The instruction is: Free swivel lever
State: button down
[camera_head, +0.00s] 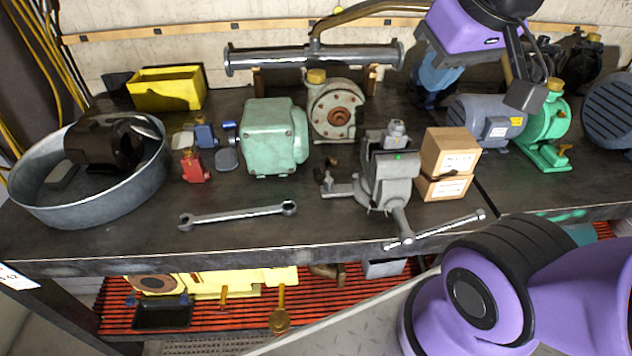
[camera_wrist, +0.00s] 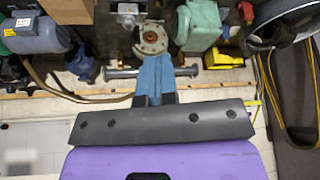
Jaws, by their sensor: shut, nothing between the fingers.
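A grey bench vise (camera_head: 391,178) stands near the front edge of the bench, with a small green mark on its top. A small lever-like part (camera_head: 338,189) sticks out low on its left side; I cannot tell for sure that it is the swivel lever. A long bar handle (camera_head: 440,231) crosses the vise's front screw. My gripper (camera_wrist: 153,60) shows blue fingers, shut and empty, above the back of the bench in the wrist view. In the head view it is near the purple wrist at the upper right, away from the vise.
Cardboard boxes (camera_head: 449,155) stand close to the vise's right. A wrench (camera_head: 238,215) lies to its left. A green gearbox (camera_head: 270,140), a round-flanged pump (camera_head: 336,112) and a steel pipe (camera_head: 270,60) are behind. A metal tub (camera_head: 60,212) is far left.

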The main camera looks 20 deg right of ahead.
jog(key=shift+w, duration=0.1)
jog(key=n+g+h, duration=0.3)
jog(key=n+g, duration=0.2)
jog(key=n, duration=0.2)
send_over(329, 184)
jog(key=s+a, duration=0.2)
jog(key=s, duration=0.3)
notch_tip(329, 184, down, 9)
jog(key=w+a+f+n+g+h, duration=0.1)
jog(key=w+a+f+n, duration=0.2)
jog(key=f, duration=0.6)
jog(key=w+a+f+n+h, duration=0.1)
jog(key=w+a+f+n, duration=0.3)
jog(key=f, duration=0.5)
jog(key=shift+w+a+g, duration=0.2)
jog(key=shift+a+g, duration=0.2)
jog(key=shift+a, duration=0.55)
jog(key=shift+d+f, duration=0.1)
jog(key=x, duration=0.9)
jog(key=shift+s+f, duration=0.15)
jog(key=d, duration=0.3)
jog(key=shift+s, duration=0.4)
jog(key=shift+s+d, duration=0.15)
jog(key=shift+d, duration=0.4)
